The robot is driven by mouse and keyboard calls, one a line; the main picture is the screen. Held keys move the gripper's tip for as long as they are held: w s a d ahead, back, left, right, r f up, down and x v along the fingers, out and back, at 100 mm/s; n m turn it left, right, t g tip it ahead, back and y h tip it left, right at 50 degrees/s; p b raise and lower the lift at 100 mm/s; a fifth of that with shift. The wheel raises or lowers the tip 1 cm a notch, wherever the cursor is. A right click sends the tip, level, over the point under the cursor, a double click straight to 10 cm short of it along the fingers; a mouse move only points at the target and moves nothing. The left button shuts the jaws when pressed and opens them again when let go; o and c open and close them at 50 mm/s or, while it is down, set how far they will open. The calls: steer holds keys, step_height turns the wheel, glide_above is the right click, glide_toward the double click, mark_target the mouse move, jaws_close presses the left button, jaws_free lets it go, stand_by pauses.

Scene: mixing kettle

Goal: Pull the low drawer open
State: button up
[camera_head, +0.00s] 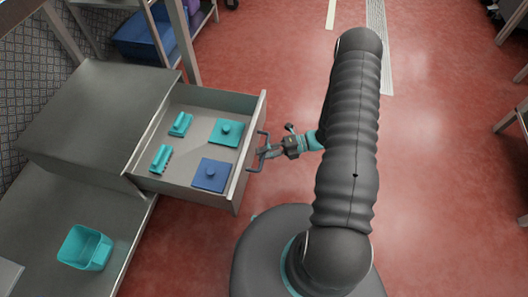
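The low drawer (244,153) is a grey metal drawer under a grey worktop, and it stands well open toward the right. Its bar handle (255,169) sticks out from the front panel. My gripper (267,152) is at the middle of this handle, with its fingers close together on the bar. The fingertips are small in this view and partly merge with the handle. Inside the drawer lie two teal brushes (180,124) (161,158), a teal square piece with a knob (226,132) and a blue one (211,175).
A grey cabinet top (95,115) is left of the drawer. A teal container (85,248) stands on the lower surface at bottom left. A shelf with a blue bin (142,38) is at the top left. The red floor (440,170) is clear on the right.

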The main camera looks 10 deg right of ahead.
stand_by(0.3)
steer(key=d, duration=0.4)
steer(key=d+r, duration=0.1)
steer(key=d, duration=0.3)
steer(key=d+r, duration=0.1)
steer(key=d, duration=0.3)
steer(key=shift+s+r, duration=0.15)
steer(key=shift+s, duration=0.25)
steer(key=shift+a, duration=0.1)
